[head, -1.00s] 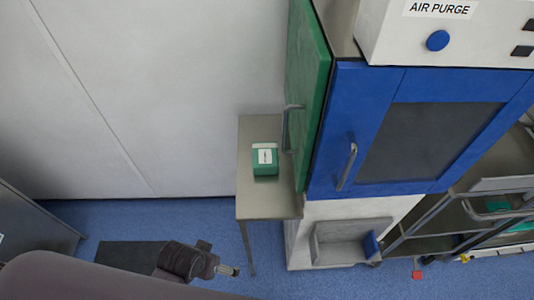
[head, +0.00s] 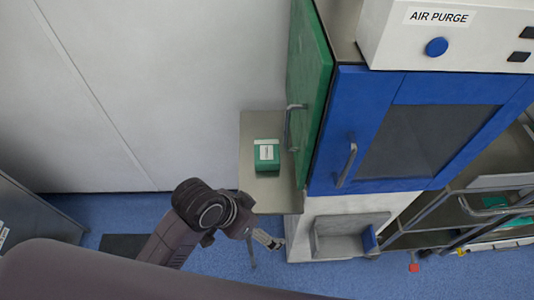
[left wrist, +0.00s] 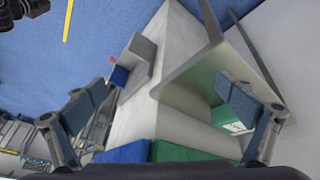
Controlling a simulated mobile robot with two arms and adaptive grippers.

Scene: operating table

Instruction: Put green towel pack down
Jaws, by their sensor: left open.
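The green towel pack (head: 267,165), with a white label, rests on a small steel side table (head: 258,203) by the wall. In the left wrist view the pack (left wrist: 229,118) shows partly behind the right-hand finger, near the tabletop (left wrist: 190,88). My left gripper (head: 274,243) is below and in front of the table in the head view, apart from the pack. In the wrist view its fingers (left wrist: 165,87) are spread wide with nothing between them in their grip. My right gripper is not in view.
A cabinet with a blue door (head: 345,125) and an open green door (head: 308,95) stands close right of the table. A grey bin (head: 345,237) is on its lower front. A metal cart (head: 460,205) stands farther right. Blue floor (head: 320,280) is clear in front.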

